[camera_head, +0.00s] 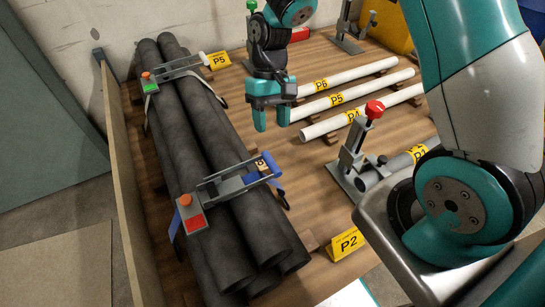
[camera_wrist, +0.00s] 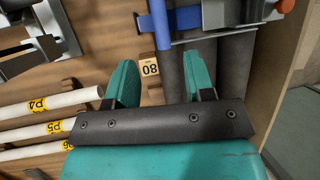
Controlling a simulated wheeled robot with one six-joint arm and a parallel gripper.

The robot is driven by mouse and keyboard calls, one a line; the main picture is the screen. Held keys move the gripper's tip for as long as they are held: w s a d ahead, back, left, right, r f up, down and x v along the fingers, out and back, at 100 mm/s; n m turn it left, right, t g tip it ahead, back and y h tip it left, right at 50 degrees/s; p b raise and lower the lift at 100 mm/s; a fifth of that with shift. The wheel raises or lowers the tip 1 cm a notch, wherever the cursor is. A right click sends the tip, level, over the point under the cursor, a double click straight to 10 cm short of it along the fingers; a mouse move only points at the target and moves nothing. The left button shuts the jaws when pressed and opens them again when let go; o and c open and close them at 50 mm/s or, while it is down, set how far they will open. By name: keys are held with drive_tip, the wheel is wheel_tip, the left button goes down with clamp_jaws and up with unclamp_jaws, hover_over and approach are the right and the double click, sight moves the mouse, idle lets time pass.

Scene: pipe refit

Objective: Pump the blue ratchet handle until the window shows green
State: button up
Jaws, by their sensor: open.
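The near ratchet (camera_head: 235,183) is a grey frame across the bundle of dark pipes.
A second ratchet (camera_head: 172,75) at the far end of the dark pipes (camera_head: 205,140) shows a green window. White pipes (camera_head: 350,94) lie to the right. A red-knobbed clamp (camera_head: 352,155) stands right of my gripper. A wooden side wall (camera_head: 117,160) borders the left.

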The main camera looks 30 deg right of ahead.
sight(272, 161)
drive_tip(key=x, duration=0.9)
drive_tip(key=shift+s+f, duration=0.15)
drive_tip(key=shift+f, duration=0.2)
clamp_jaws()
